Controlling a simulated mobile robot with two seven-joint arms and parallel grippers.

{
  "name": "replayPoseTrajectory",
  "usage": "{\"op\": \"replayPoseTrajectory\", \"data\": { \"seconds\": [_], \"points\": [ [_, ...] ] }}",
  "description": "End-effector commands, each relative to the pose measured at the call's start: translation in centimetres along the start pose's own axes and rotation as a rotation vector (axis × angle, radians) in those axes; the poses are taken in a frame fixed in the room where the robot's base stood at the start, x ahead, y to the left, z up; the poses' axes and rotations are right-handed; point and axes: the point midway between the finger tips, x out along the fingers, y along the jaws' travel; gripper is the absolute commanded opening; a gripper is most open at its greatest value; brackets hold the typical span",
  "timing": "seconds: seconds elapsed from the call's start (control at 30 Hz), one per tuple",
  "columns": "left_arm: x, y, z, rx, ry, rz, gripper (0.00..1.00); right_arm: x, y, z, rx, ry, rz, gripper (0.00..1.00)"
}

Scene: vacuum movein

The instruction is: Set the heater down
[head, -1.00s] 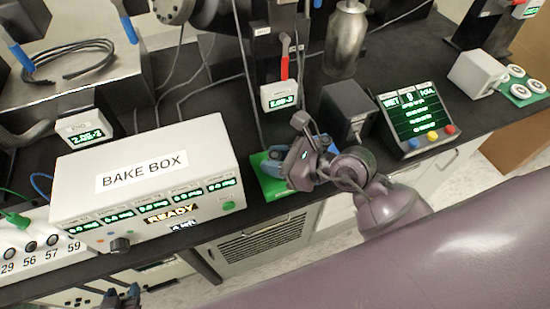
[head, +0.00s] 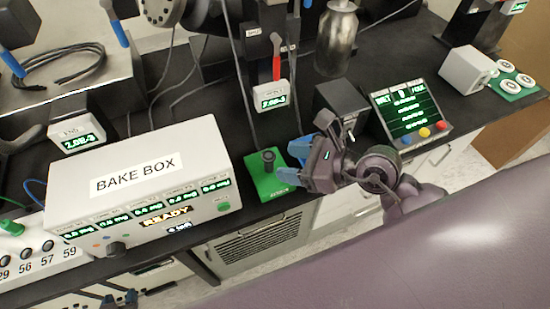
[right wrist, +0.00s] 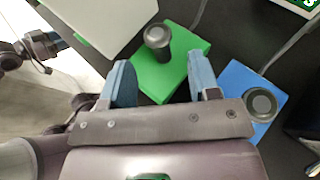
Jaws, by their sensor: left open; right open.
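A short dark cylinder (head: 268,158), which I take to be the heater, stands upright on a green pad (head: 266,186) right of the bake box. It also shows in the right wrist view (right wrist: 157,38), beyond the fingertips. My right gripper (head: 288,162) is open and empty, just right of the cylinder, its blue fingers (right wrist: 158,72) pointing toward it with a gap between. My left gripper (head: 121,297) is low at the bottom left, far from the pad, and open.
The white bake box (head: 140,185) reads READY and stands close left of the pad. A blue pad (right wrist: 240,82) with another dark cylinder (right wrist: 262,104) lies right of the green pad. A display console (head: 405,112) and steel bottle (head: 337,40) stand farther right and behind.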

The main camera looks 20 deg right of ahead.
Motion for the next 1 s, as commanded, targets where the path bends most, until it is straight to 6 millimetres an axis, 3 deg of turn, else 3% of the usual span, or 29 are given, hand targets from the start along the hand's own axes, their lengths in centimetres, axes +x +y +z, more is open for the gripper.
{"op": "replayPoseTrajectory", "data": {
  "seconds": [0.2,0.4,1.0],
  "points": [
    [0.0,0.0,0.1,0.0,-0.002,0.0,0.43,-4.0,0.0,-0.1,-0.002,0.003,0.0,0.56],
    [0.0,0.0,0.2,0.0,-0.003,0.0,0.43,-5.9,0.0,0.0,-0.001,0.001,0.0,0.56],
    [0.0,0.0,0.2,-0.001,-0.003,0.0,0.43,-6.4,0.0,0.0,-0.001,-0.001,0.001,0.56]
  ]
}}
